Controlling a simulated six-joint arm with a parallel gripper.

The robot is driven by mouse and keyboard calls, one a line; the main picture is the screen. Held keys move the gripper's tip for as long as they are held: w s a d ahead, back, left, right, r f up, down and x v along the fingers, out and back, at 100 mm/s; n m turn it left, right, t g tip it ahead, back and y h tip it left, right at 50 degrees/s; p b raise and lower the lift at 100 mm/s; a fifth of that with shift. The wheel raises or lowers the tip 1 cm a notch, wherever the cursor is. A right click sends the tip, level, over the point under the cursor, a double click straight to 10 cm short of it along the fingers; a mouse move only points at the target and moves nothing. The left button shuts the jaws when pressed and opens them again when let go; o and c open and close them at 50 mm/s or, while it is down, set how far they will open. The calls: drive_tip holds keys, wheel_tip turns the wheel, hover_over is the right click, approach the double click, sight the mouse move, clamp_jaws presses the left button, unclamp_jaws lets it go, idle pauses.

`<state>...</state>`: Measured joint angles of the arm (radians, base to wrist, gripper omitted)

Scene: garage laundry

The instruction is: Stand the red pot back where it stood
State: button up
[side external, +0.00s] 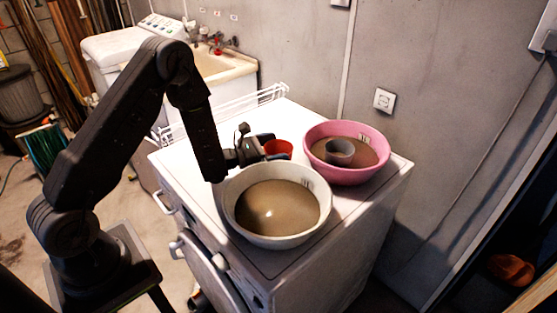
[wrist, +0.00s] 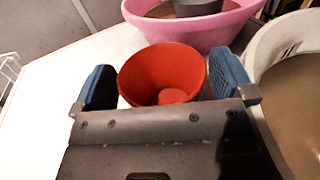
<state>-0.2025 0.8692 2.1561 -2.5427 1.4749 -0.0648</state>
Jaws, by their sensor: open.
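The red pot (side external: 279,148) stands upright on the white machine top behind the white basin, left of the pink basin. In the wrist view the red pot (wrist: 163,72) is empty and sits between the two blue finger pads of my gripper (wrist: 160,85). The pads are spread, with a small gap on the left side; on the right the pot's rim is close to the pad, and I cannot tell whether they touch. In the side view my gripper (side external: 262,152) is low beside the pot and partly hides it.
The white basin (side external: 229,205) of brownish water stands close in front of my gripper. The pink basin (side external: 345,178) at the right holds water and a grey pot (side external: 340,150). A white wire rack (side external: 235,107) edges the back left. The machine top (side external: 180,168) is clear at left.

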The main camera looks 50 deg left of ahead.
drive_tip(key=shift+w+d, duration=0.1)
drive_tip(key=shift+w, duration=0.1)
drive_tip(key=c, duration=0.8)
